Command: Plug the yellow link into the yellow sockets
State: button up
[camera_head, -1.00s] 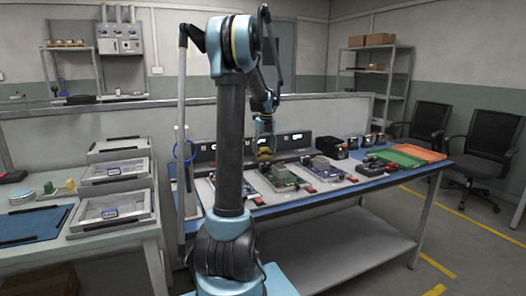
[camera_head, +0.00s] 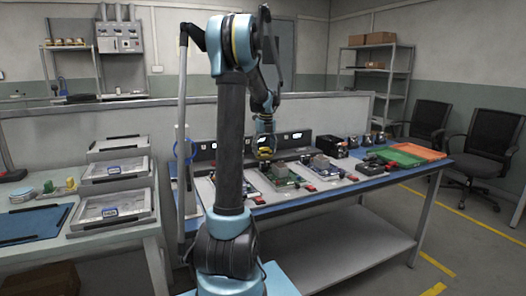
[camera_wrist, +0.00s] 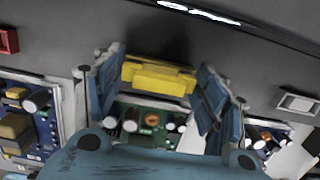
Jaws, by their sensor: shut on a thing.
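The yellow link (camera_wrist: 158,76) is a blocky yellow piece between the blue fingers of my gripper (camera_wrist: 158,88) in the wrist view. My gripper is shut on it. In the head view my gripper (camera_head: 265,146) hangs over the back part of the bench, and the link shows there as a small yellow patch (camera_head: 265,154). A green circuit board (camera_wrist: 148,122) with capacitors and a copper coil lies below the fingers in the wrist view. I cannot make out the yellow sockets in either view.
The blue-topped bench (camera_head: 330,193) holds several boards on trays, with red parts along its front. A dark panel (camera_head: 295,139) stands behind. Black boxes (camera_head: 335,147), a green mat (camera_head: 396,157) and an orange mat (camera_head: 425,152) are to the right.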

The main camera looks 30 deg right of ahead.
jog(key=shift+f, duration=0.35)
dwell(0.3)
jog(key=o, duration=1)
jog(key=shift+o, duration=1.2)
jog(key=shift+r, duration=0.1)
jog(key=shift+r, duration=3.45)
